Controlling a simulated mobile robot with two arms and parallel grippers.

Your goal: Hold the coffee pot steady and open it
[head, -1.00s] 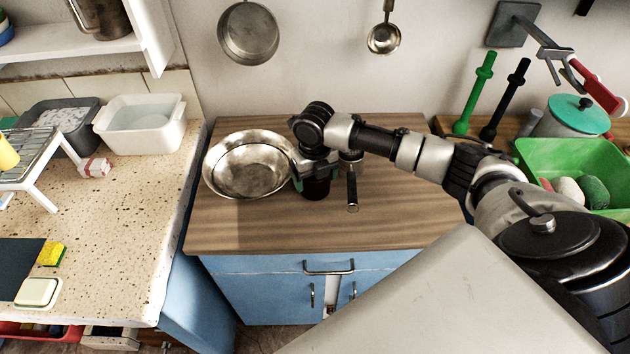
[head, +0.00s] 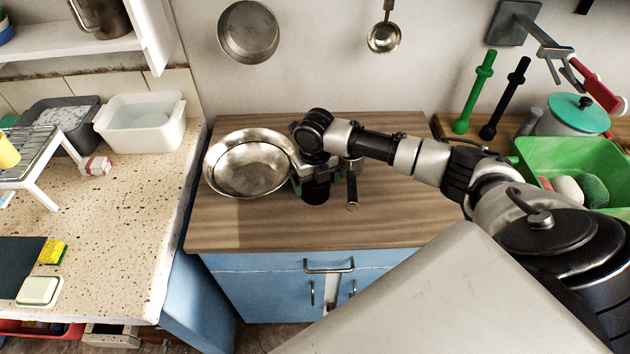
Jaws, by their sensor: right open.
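My left gripper is not in view.
The steel bowl (head: 250,164) is close on the left of the gripper. The wooden counter (head: 400,215) is clear in front and to the right. A green tub (head: 570,160) stands farther right.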

